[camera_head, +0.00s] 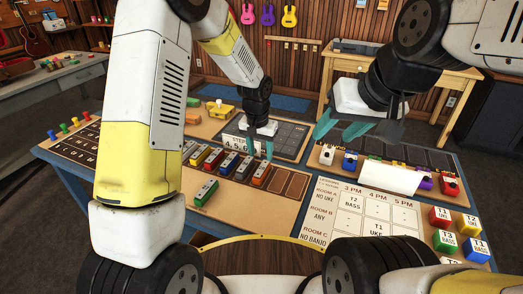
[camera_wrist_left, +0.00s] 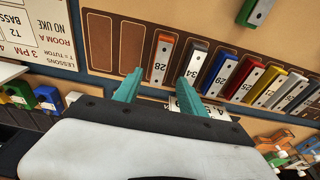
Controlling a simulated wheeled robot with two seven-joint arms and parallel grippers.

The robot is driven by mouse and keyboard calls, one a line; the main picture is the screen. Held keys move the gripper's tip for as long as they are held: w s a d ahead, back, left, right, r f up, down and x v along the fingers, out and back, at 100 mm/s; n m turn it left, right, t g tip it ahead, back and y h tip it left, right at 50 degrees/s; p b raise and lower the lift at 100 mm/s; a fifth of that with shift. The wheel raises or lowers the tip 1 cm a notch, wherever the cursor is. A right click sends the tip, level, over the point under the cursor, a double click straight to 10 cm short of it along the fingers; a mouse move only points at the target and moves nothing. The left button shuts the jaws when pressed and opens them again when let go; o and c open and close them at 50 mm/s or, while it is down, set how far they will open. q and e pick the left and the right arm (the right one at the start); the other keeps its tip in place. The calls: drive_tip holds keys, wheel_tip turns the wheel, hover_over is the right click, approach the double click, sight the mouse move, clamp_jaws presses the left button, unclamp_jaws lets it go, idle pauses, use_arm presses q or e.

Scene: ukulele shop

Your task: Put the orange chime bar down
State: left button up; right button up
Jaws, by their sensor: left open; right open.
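The orange chime bar (camera_head: 262,175), marked 28, lies in a slot at the right end of the row of bars on the tan board (camera_head: 238,213). In the left wrist view the orange bar (camera_wrist_left: 161,60) lies just beyond my left gripper (camera_wrist_left: 160,80), roughly in line with the gap between its fingers. That gripper (camera_head: 257,150) is open and empty; its fingers are apart from the bar's sides as far as I can see. My right gripper (camera_head: 341,130) is open and empty above the right-hand table.
A grey bar (camera_head: 245,168) and several other coloured bars lie left of the orange one. Empty brown slots (camera_head: 297,186) are to its right. A loose green bar (camera_head: 206,192) lies in front of the row. Lettered blocks (camera_head: 441,217) stand by the lesson chart (camera_head: 365,212).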

use_arm(q)
drive_tip(key=s+a+r+n+t, duration=0.1)
drive_tip(key=s+a+r, duration=0.4)
drive_tip(key=r, duration=0.5)
drive_tip(key=s+a+r+n+t, duration=0.1)
drive_tip(key=s+a+r, duration=0.35)
drive_tip(key=r, duration=0.45)
drive_tip(key=s+a+r+n+t, duration=0.1)
drive_tip(key=s+a+r, duration=0.1)
drive_tip(key=s, duration=0.5)
drive_tip(key=s+a+r+t+h, duration=0.1)
drive_tip(key=s+a+r, duration=0.1)
drive_tip(key=s, duration=0.6)
drive_tip(key=shift+s+r+n+t, duration=0.3)
drive_tip(key=shift+r+n, duration=0.1)
drive_tip(key=shift+r, duration=0.2)
